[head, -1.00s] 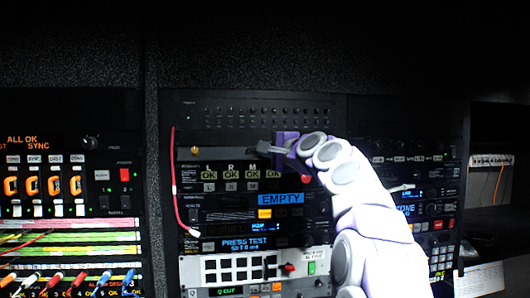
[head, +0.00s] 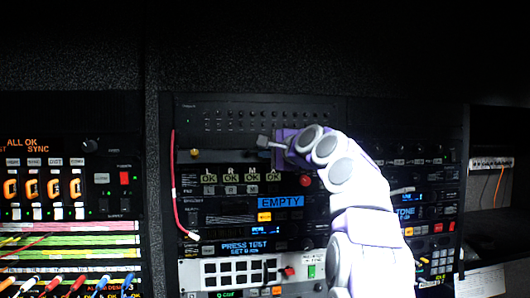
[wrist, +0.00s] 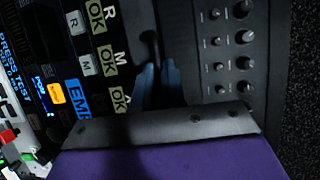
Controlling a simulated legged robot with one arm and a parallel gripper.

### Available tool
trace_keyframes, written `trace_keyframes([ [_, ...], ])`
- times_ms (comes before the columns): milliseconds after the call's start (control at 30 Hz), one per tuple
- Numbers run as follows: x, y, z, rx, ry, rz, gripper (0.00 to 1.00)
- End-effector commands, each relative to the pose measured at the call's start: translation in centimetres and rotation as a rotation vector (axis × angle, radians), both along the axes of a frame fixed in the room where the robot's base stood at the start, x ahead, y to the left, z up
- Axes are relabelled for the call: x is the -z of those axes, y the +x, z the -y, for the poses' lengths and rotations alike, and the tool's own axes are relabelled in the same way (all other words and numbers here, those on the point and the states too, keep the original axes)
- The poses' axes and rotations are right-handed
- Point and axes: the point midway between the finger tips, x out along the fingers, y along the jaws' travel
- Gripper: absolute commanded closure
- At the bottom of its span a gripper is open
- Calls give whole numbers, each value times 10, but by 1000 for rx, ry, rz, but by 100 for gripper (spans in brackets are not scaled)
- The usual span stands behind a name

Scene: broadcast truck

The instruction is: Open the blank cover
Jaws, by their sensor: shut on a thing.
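The blank cover (head: 228,157) is a plain dark grey strip in the middle rack, below the row of small knobs and above the lit OK buttons. In the wrist view the cover (wrist: 178,35) runs upright between the OK buttons and the knobs, with a small dark knob or handle on it. My gripper (head: 268,146) reaches in from the right at the cover's right part. In the wrist view its blue fingers (wrist: 157,82) are close together by that handle. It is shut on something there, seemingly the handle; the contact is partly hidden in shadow.
A knob panel (head: 262,118) lies just above the cover. Lit OK buttons (head: 230,179) and a blue EMPTY display (head: 281,201) lie below. A red cable (head: 175,190) hangs at the rack's left edge. A red button (head: 305,181) is close under my gripper.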

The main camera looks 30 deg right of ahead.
Motion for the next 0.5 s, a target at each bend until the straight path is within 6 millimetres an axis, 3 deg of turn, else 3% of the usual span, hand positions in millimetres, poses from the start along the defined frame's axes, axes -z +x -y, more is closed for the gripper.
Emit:
trace_keyframes([
  [100, 1, 0, 1, 3, 0, 0, 100],
  [133, 0, 0, 1, 3, 0, 0, 89],
  [233, 0, 0, 1, 2, 0, 0, 80],
  [500, -1, -3, 0, 1, -1, 1, 80],
])
